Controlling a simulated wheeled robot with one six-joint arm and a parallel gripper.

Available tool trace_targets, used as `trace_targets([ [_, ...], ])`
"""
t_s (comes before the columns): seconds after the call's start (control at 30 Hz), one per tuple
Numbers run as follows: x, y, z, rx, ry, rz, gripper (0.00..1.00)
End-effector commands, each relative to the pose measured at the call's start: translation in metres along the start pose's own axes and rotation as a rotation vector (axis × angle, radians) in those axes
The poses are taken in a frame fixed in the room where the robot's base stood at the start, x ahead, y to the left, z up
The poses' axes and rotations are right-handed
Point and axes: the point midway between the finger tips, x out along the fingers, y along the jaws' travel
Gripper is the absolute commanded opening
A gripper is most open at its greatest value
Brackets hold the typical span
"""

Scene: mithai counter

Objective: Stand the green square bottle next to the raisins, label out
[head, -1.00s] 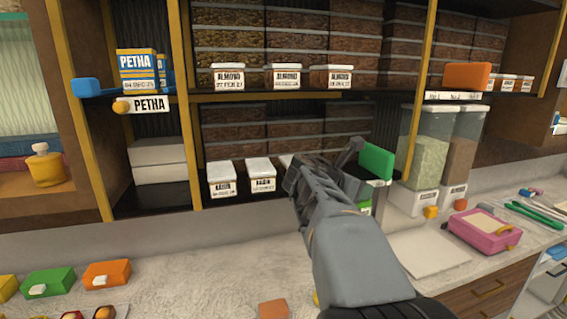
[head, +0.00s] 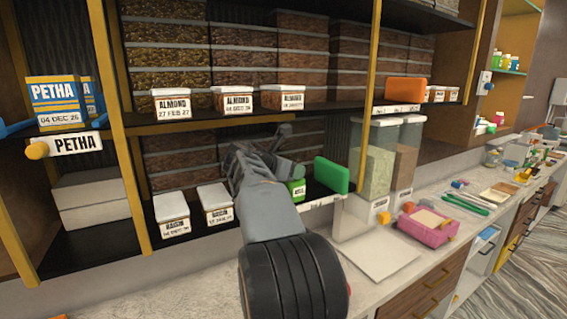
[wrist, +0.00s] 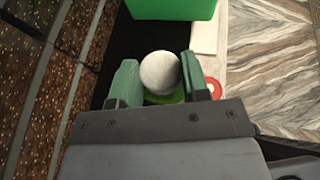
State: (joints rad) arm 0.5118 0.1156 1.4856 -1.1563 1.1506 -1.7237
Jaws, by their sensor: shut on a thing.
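The green square bottle (head: 298,188) is mostly hidden behind my gripper in the head view. A strip of its green front with dark lettering faces out, at the lower shelf to the right of the raisin tubs. In the wrist view its round white cap (wrist: 159,72) sits between the two finger pads, with a bit of green body below. My gripper (head: 285,150) is shut on the bottle at the cap. Two white-lidded raisin tubs (head: 171,216) (head: 215,204) stand on the lower shelf, labels out. I cannot tell whether the bottle's base touches the shelf.
A green block (head: 331,175) stands just right of the bottle at the shelf edge, also in the wrist view (wrist: 172,8). Almond tubs (head: 238,99) line the shelf above. Clear dispensers (head: 379,160) and a pink box (head: 428,227) are to the right. Stacked dark boxes fill the back.

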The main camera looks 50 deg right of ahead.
Motion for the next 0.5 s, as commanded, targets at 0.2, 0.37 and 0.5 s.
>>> trace_targets([
  [0.2, 0.003, 0.017, 0.004, -0.002, -0.001, 0.002, 0.0],
  [0.37, 0.007, 0.041, 0.006, -0.002, -0.001, 0.002, 0.0],
  [0.5, 0.01, 0.047, 0.003, -0.001, 0.0, 0.001, 0.0],
])
